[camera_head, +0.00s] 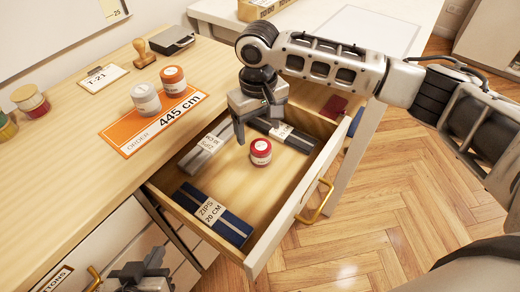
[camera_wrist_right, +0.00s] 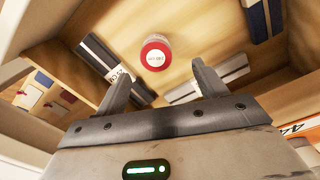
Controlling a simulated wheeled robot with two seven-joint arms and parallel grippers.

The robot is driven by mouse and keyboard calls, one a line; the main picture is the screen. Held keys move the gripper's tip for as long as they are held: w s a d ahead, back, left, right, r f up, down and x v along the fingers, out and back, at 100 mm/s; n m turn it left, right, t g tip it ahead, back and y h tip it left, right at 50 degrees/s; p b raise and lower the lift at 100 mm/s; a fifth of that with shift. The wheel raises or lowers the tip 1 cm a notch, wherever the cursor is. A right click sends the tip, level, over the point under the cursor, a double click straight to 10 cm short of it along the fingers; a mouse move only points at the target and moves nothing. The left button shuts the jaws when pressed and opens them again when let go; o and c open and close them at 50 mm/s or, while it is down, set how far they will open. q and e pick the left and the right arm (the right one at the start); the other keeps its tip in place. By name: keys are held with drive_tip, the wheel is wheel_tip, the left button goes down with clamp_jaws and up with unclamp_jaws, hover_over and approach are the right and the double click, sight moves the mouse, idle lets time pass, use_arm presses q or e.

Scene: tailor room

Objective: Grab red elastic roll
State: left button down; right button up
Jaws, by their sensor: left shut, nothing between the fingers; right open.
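The red elastic roll (camera_head: 261,152) has a white label and sits in the open drawer, near its middle. It also shows in the right wrist view (camera_wrist_right: 155,53), beyond and between the fingertips. My right gripper (camera_head: 257,128) is open and empty, hanging over the drawer just behind and above the roll, apart from it. It also shows in the right wrist view (camera_wrist_right: 160,80). My left gripper (camera_head: 140,275) is shut and empty at the lower left, outside the drawer and in front of the cabinet.
The drawer (camera_head: 285,230) also holds a blue zips pack (camera_head: 213,215), a white-and-grey pack (camera_head: 205,150) and a dark pack (camera_head: 283,133). On the table, an orange roll (camera_head: 173,79) and a white roll (camera_head: 146,98) stand on the 445 cm order card (camera_head: 130,139).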

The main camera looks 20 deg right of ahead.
sight(261, 146)
wheel_tip(261, 146, down, 4)
drive_tip(key=shift+f, duration=0.2)
drive_tip(key=f, duration=0.5)
drive_tip(key=shift+w+d+f+b, duration=0.1)
drive_tip(key=shift+w+d+b, duration=0.05)
drive_tip(key=shift+d+b, duration=0.2)
drive_tip(key=c, duration=1.1)
